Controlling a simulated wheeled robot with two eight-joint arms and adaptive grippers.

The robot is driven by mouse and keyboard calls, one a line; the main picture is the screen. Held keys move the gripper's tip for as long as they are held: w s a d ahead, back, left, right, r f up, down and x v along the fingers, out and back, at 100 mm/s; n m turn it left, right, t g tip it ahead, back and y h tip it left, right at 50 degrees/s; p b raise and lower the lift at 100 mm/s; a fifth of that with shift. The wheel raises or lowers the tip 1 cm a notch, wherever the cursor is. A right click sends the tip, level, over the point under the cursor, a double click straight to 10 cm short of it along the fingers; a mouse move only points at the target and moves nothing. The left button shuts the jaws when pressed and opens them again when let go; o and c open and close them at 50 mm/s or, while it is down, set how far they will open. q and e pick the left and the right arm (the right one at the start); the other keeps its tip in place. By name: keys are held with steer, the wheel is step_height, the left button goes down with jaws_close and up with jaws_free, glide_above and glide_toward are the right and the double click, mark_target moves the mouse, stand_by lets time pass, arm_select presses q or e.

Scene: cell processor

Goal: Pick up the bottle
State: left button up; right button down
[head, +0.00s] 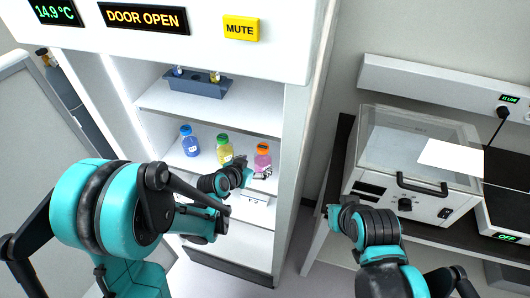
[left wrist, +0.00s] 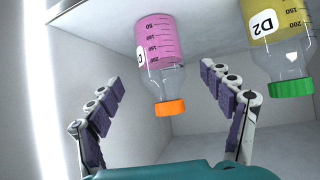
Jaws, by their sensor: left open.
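A bottle with pink contents and an orange cap (head: 262,160) stands at the right end of the middle shelf in the open fridge. A bottle with yellow-green contents (head: 223,150) and one with blue contents (head: 190,142) stand to its left. My left gripper (head: 254,172) is at the shelf front, close to the pink bottle. In the left wrist view, which is upside down, the pink bottle (left wrist: 162,55) shows between the spread fingers of my left gripper (left wrist: 160,78), with nothing held. The yellow bottle (left wrist: 278,40) is outside the right finger.
The fridge's right side wall (head: 291,125) is close to the pink bottle. An upper shelf (head: 237,116) overhead bears a grey rack (head: 196,85) with small vials. A boxy device with a clear lid (head: 408,135) stands on a bench at the right.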

mark_target(260, 158)
arm_select(q)
steer(key=shift+w+d+f, duration=0.25)
steer(key=shift+w+f, duration=0.05)
steer(key=shift+f, duration=0.1)
steer(key=b+x, duration=0.1)
steer(key=x, duration=0.4)
steer(key=shift+w+f+b, duration=0.3)
steer(key=shift+f+b, duration=0.05)
steer(key=c, duration=1.5)
steer(key=shift+r, duration=0.1)
steer(key=shift+r+p, duration=0.3)
steer(key=shift+r, duration=0.25)
steer(key=shift+s+a+r+p, duration=0.15)
steer(key=shift+s+r+p, duration=0.1)
steer(key=shift+r, duration=0.35)
steer(key=shift+s+a+r+p, duration=0.15)
steer(key=shift+s+r+p, duration=0.1)
steer(key=shift+r, duration=0.4)
steer(key=s+a, duration=0.2)
steer(key=s, duration=0.3)
steer(key=s+a, duration=0.3)
steer(key=s, duration=0.2)
steer(key=s+a+b, duration=0.1)
steer(key=s+a, duration=0.2)
steer(key=s, duration=0.1)
steer(key=shift+s+a+f, duration=0.1)
steer(key=shift+s+a, duration=0.05)
steer(key=shift+s, duration=0.25)
